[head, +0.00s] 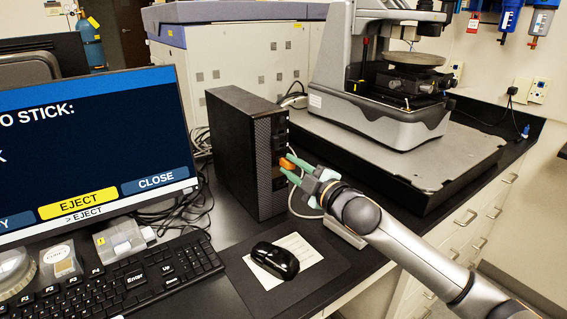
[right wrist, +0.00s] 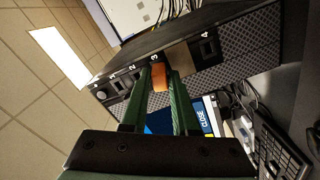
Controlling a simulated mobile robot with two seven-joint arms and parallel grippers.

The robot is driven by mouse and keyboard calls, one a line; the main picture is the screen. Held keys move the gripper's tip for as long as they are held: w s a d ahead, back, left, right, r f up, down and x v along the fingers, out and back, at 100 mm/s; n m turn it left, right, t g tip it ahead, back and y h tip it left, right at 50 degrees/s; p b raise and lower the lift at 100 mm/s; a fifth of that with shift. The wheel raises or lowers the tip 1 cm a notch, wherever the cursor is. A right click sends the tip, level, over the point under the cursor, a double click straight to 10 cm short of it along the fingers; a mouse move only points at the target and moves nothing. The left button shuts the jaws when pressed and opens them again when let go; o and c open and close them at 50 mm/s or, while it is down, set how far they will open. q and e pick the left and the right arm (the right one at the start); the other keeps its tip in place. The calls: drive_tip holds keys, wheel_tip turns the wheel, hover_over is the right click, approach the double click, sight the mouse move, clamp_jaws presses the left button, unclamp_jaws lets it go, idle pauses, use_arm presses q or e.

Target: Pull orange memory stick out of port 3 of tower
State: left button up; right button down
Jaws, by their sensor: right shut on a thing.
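The black tower (head: 235,150) stands on the bench beside the monitor, its front turned to the right. The orange memory stick (head: 287,163) is at the tower's front; in the right wrist view it (right wrist: 160,76) lies beside the label 3. My right gripper (head: 291,166) is shut on the stick, with one green finger on each side of it. The stick's inner end and port 3 itself are hidden by the stick and fingers, so I cannot tell how deep it sits. My left gripper is not in view.
A monitor (head: 90,150) showing a yellow EJECT button stands at the left, with a keyboard (head: 140,278) below it. A black mouse (head: 275,260) lies on a mat before the tower. The stylus profiler (head: 385,80) stands on a slab behind my right arm.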

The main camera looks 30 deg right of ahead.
sight(292, 167)
drive_tip(key=shift+s+f, duration=0.15)
drive_tip(key=shift+f, duration=0.05)
drive_tip(key=shift+s, duration=0.5)
drive_tip(key=shift+s, duration=0.2)
drive_tip(key=shift+s, duration=0.15)
drive_tip(key=shift+s+d+r, duration=0.1)
drive_tip(key=shift+s+d, duration=0.1)
drive_tip(key=shift+s, duration=0.35)
drive_tip(key=shift+s, duration=0.1)
drive_tip(key=shift+s, duration=0.3)
drive_tip(key=shift+s+r, duration=0.1)
drive_tip(key=shift+s, duration=0.05)
